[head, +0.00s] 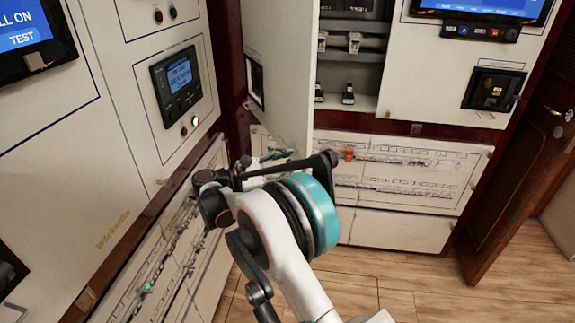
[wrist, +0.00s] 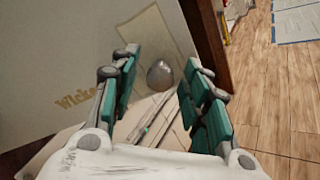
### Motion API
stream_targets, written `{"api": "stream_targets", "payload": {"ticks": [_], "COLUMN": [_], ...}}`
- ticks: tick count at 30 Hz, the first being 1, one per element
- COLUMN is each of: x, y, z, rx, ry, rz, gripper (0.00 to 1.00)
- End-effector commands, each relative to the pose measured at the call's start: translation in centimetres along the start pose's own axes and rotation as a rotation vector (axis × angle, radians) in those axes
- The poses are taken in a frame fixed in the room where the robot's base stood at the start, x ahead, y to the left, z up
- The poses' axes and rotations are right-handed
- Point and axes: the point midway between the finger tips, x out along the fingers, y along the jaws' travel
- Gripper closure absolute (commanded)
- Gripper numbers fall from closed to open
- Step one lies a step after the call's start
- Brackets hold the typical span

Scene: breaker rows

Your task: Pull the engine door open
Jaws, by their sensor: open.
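Which door is the engine door, I cannot tell from a label. A white cabinet door (head: 282,85) with a dark latch stands swung out from an open breaker cabinet in the middle of the head view. My gripper (wrist: 162,66) is open and shows a rounded silver knob (wrist: 160,74) between its fingers, on a pale plate; contact is not visible. In the head view my gripper (head: 270,157) is mostly hidden behind my wrist, just below the white door. A brown wooden door (head: 528,165) with a metal knob (head: 558,112) stands at the right, away from my gripper.
A white panel with screens and switches (head: 75,170) runs along the left, close to my arm. Low breaker rows (head: 405,180) lie behind my wrist. Free wooden floor (head: 400,275) shows at the lower right, also in the wrist view (wrist: 270,100).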

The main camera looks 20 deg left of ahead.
Motion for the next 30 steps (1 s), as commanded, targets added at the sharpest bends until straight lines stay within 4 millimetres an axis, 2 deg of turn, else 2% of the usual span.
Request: {"api": "stream_targets", "payload": {"ticks": [5, 12, 18, 23, 30], "x": [-2.7, -7.6, -10.5, -11.6, -11.7], "y": [0.1, 0.0, 0.0, 0.0, 0.0], "z": [-0.1, -0.1, -0.1, -0.1, -0.1], "rx": [0.000, 0.000, 0.000, 0.000, 0.000], "ry": [0.002, 0.002, 0.001, 0.000, 0.000], "rz": [0.003, 0.002, 0.001, 0.000, 0.000], "gripper": [0.57, 0.57, 0.57, 0.57, 0.57]}}
